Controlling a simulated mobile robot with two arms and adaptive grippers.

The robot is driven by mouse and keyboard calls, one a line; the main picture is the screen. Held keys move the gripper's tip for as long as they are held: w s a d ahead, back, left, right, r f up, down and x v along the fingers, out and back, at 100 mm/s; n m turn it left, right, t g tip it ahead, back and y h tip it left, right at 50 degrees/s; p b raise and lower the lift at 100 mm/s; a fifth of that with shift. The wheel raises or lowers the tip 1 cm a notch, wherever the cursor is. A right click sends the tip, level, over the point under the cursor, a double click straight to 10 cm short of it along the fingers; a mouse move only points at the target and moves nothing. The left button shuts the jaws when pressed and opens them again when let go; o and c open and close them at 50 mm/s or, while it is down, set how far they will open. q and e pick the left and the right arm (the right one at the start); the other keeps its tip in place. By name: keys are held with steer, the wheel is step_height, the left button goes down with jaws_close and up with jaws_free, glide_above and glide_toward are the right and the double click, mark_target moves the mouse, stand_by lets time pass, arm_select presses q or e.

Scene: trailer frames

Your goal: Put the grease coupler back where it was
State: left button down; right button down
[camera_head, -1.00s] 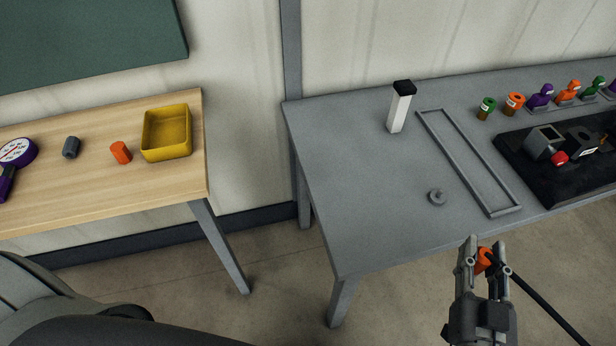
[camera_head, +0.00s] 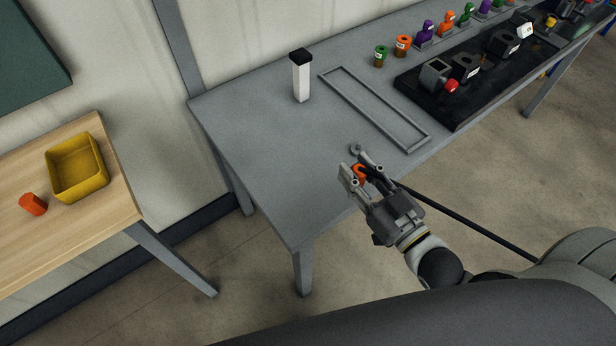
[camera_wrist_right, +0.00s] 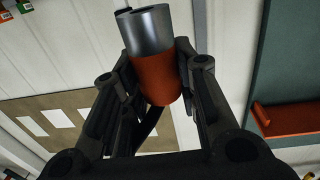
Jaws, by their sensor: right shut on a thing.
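My right gripper (camera_head: 355,165) is shut on the grease coupler (camera_head: 359,174), which shows orange between the fingers with a black hose (camera_head: 470,218) trailing right. In the right wrist view the coupler (camera_wrist_right: 157,68) is a cylinder with a grey metal end and an orange band, between both fingers of the gripper (camera_wrist_right: 153,75). In the head view the gripper is at the front edge of the grey table (camera_head: 250,150), close to a small grey ring (camera_head: 355,150) on the tabletop. I cannot tell the gap between them. My left gripper is not in view.
A white post with black cap (camera_head: 301,78) stands near an empty rectangular frame (camera_head: 375,110). A black fixture tray (camera_head: 455,108) and coloured caps (camera_head: 403,44) lie beyond. The wooden table (camera_head: 70,235) holds a yellow bin (camera_head: 78,185) and an orange cylinder (camera_head: 33,204).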

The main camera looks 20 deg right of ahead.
steer(key=w+a+f, duration=0.4)
steer(key=f, duration=0.1)
steer(key=w+a+f, duration=0.2)
steer(key=shift+w+a+f, duration=0.25)
steer(key=shift+a+f, duration=0.1)
steer(key=shift+f, duration=1.6)
steer(key=shift+a+f, duration=0.1)
steer(key=c, duration=1.1)
jaws_free()
steer(key=shift+f, duration=0.1)
